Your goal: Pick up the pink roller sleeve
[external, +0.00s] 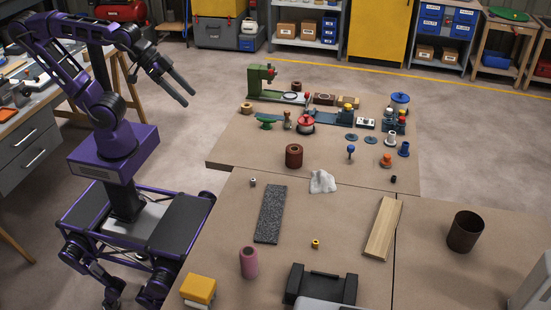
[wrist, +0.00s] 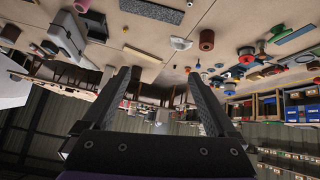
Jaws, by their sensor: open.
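The pink roller sleeve (external: 249,262) stands upright on the near part of the brown workbench (external: 220,235), left of a black case. A pink shape at the top edge of the wrist view (wrist: 82,5) appears to be the same sleeve, partly cut off. My gripper (external: 188,98) is open and empty, raised in the air left of the far bench section, well away from the sleeve. Its two fingers also show spread apart in the wrist view (wrist: 160,73), with nothing between them; that view is upside down.
Around the sleeve are a yellow block (external: 198,290), the black case (external: 320,286), a dark slab (external: 270,213) and a small yellow piece (external: 315,244). A wooden board (external: 383,228) and dark cup (external: 465,231) lie right. Many small parts crowd the far section.

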